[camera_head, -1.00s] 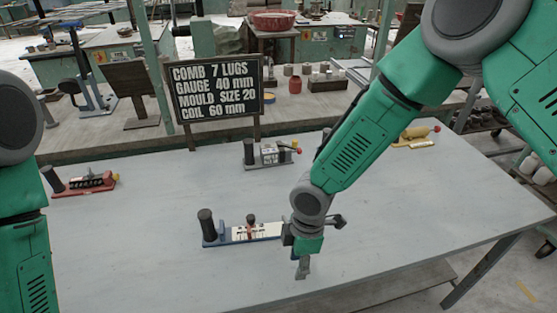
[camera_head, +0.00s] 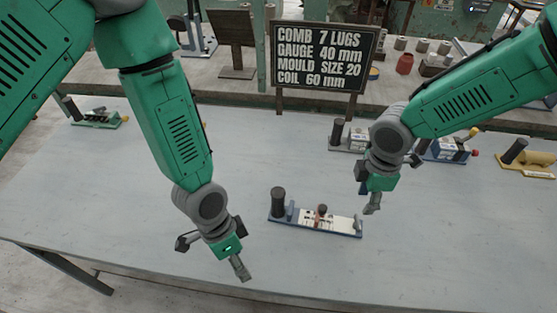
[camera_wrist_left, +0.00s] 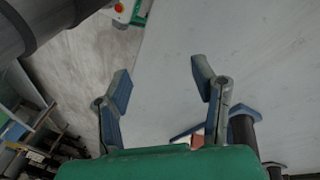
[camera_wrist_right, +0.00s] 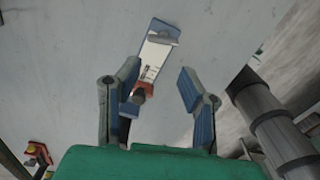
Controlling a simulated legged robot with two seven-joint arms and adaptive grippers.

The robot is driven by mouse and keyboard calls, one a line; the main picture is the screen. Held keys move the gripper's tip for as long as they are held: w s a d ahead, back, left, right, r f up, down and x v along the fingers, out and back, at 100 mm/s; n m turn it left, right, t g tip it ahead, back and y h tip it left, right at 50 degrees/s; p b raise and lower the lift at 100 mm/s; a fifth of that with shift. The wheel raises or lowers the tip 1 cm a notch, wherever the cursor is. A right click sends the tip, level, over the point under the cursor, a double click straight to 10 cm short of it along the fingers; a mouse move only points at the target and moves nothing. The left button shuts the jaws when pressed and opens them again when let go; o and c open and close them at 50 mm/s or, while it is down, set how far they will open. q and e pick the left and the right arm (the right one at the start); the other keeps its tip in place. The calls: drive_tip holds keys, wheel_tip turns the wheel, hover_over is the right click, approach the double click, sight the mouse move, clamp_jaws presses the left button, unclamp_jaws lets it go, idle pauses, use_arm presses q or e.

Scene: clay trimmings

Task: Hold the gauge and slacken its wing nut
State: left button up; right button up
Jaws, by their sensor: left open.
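The gauge (camera_head: 346,229) lies flat on the grey table, with a blue base, a white marked plate and a dark upright handle (camera_head: 278,202) at its left end. A red slider with a dark knob (camera_head: 322,209), which may be the wing nut, sits mid-plate. My left gripper (camera_head: 243,270) is open and empty, left of and nearer than the gauge; its fingers (camera_wrist_left: 162,82) are apart in the left wrist view. My right gripper (camera_head: 372,205) is open by the gauge's right end. In the right wrist view its spread fingers (camera_wrist_right: 157,80) frame the gauge's plate (camera_wrist_right: 155,55), without visible grip.
A green-based tool (camera_head: 98,118) stands at the back left of the table (camera_head: 120,200). Grey (camera_head: 345,150), blue (camera_head: 445,155) and yellow (camera_head: 530,172) tools stand at the back right. A lettered sign (camera_head: 322,55) stands behind. The front left is clear.

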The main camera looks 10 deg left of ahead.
use_arm(q)
drive_tip(key=w+d+r+m+y, duration=0.2)
drive_tip(key=w+d+r+m, duration=0.3)
drive_tip(key=w+r+m, duration=0.5)
use_arm(e)
drive_tip(key=shift+s+d, duration=0.1)
drive_tip(key=shift+d, duration=0.05)
use_arm(q)
drive_tip(key=m+t+y, duration=0.1)
drive_tip(key=m, duration=0.2)
approach(279, 192)
drive_tip(key=f, duration=1.2)
drive_tip(key=shift+s+d, duration=0.1)
drive_tip(key=shift+s, duration=0.1)
use_arm(e)
drive_tip(key=shift+d, duration=0.15)
use_arm(q)
drive_tip(key=shift+a+f, duration=0.2)
drive_tip(key=shift+f, duration=0.4)
use_arm(e)
drive_tip(key=shift+a+r, duration=0.1)
drive_tip(key=shift+a, duration=0.15)
use_arm(q)
drive_tip(key=shift+d, duration=0.1)
clamp_jaws()
use_arm(e)
drive_tip(key=shift+d, duration=0.15)
drive_tip(key=shift+c, duration=0.7)
